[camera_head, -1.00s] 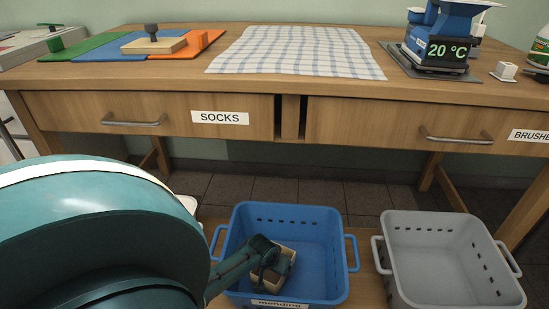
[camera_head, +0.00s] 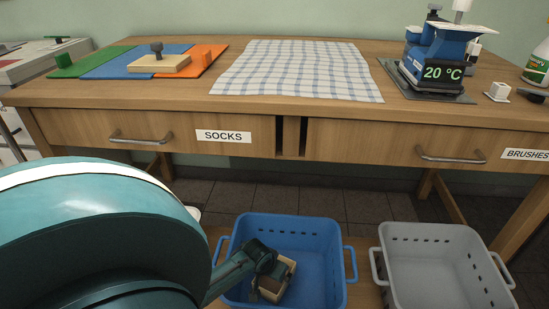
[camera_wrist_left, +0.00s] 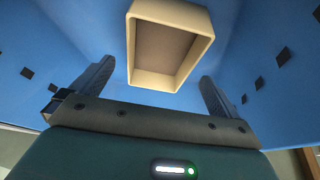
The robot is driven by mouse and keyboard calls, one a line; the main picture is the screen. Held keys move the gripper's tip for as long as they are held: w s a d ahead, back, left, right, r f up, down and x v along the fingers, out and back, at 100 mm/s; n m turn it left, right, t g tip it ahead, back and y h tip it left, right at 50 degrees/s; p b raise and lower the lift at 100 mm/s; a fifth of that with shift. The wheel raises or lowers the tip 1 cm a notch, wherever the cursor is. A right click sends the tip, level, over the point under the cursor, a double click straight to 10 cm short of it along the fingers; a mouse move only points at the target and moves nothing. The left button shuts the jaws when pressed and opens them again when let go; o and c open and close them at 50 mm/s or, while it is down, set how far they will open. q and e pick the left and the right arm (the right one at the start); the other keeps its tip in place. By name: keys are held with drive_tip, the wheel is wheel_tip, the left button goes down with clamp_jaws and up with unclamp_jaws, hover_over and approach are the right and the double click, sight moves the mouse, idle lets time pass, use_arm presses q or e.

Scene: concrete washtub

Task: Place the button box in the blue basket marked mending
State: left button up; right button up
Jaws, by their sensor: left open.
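The blue basket (camera_head: 318,240) stands on a wooden surface below the table's front. The button box (camera_head: 286,283), cream-rimmed and brown inside, is inside it, near the front. My left gripper (camera_head: 268,278) reaches into the basket from the left at the box and partly hides it. In the left wrist view the gripper's two fingers (camera_wrist_left: 155,90) are spread wide, with the box (camera_wrist_left: 170,45) beyond and between them and gaps on both sides. The blue basket walls (camera_wrist_left: 70,35) surround it there. My right gripper is not in view.
A grey basket (camera_head: 445,232) stands to the right of the blue one. Above are the table's drawers, labelled SOCKS (camera_head: 223,136) and BRUSHES (camera_head: 526,154). A checked cloth (camera_head: 300,70) and a blue device reading 20 °C (camera_head: 440,60) are on the tabletop.

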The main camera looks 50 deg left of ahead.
use_arm(q)
drive_tip(key=p+v, duration=0.2)
drive_tip(key=v, duration=0.3)
drive_tip(key=shift+r, duration=0.2)
idle(0.3)
